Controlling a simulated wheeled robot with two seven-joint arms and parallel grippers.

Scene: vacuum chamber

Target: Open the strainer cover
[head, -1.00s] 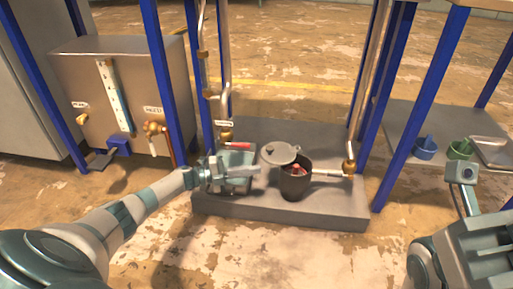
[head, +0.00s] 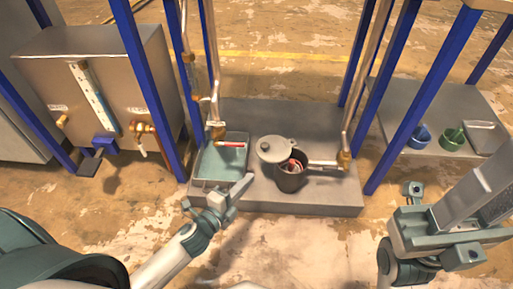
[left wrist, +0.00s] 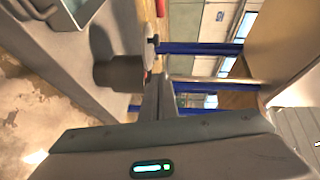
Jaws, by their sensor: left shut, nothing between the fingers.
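The strainer (head: 290,182) is a dark round pot on the grey plinth. Its grey cover (head: 277,149) lies off to the left side of the mouth, which is partly open, and red and pale contents show inside. Whether the cover rests on the rim or is hinged is not clear. The pot also shows sideways in the left wrist view (left wrist: 118,73). My left gripper (head: 249,179) is shut and empty, left of the pot and apart from it. My right gripper (head: 480,190) is at the right, far from the strainer; its jaw gap is not clear.
A pipe (head: 325,164) joins the pot on the right. Blue posts (head: 408,105) flank the plinth (head: 315,202). Blue (head: 420,139) and green (head: 452,139) cups stand on the right shelf.

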